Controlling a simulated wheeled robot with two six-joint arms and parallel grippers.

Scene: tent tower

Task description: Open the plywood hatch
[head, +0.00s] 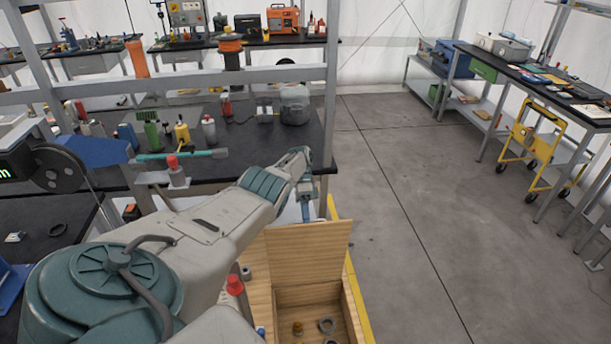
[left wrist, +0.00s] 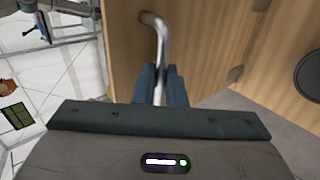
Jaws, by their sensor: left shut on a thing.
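The plywood hatch (head: 308,252) stands raised, its face toward me, at the back of an open wooden box (head: 352,318). In the left wrist view the hatch's wooden panel (left wrist: 205,50) fills the upper middle, with a bent metal handle (left wrist: 160,35) on it. My left gripper (left wrist: 160,84) is shut on this handle. In the head view my left gripper (head: 306,208) is just behind the top edge of the hatch; its fingertips and the handle are hard to make out there. My right gripper is in neither view.
Inside the box lie a grey ring (head: 326,325) and a small brass-coloured piece (head: 297,328). A black-topped bench (head: 255,150) with bottles and tools stands behind my left arm. The concrete floor (head: 430,220) to the right is clear up to a yellow cart (head: 528,145).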

